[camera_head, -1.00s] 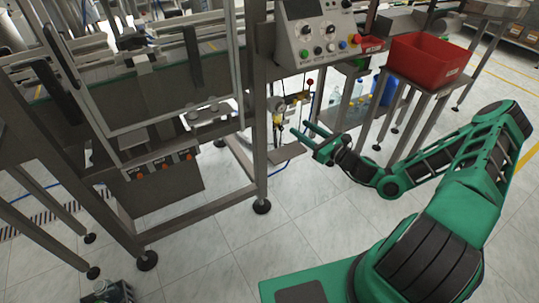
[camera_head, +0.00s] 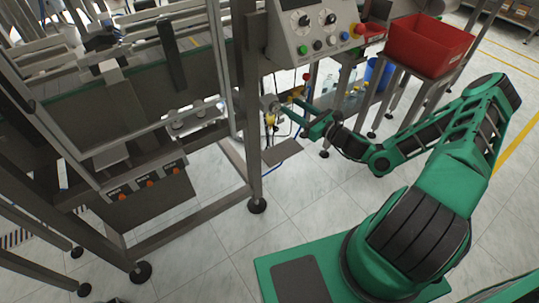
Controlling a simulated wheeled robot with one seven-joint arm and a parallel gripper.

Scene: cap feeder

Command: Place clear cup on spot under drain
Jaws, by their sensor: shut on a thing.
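My gripper (camera_head: 292,107) reaches in from the right beside the machine's front post. Its fingers point left toward small valves and pipes, with a yellow part (camera_head: 270,119) just left of and below them. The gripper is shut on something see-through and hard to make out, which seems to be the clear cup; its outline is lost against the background. A small grey plate (camera_head: 281,152) sticks out low beside the post, below the gripper. I cannot tell the drain outlet or the marked spot apart at this size.
A control box (camera_head: 315,32) with knobs and buttons hangs above the gripper. A steel post (camera_head: 246,110) stands just left. A red bin (camera_head: 430,45) sits on a stand at right, with a blue container (camera_head: 378,75) behind. Tiled floor is open in front.

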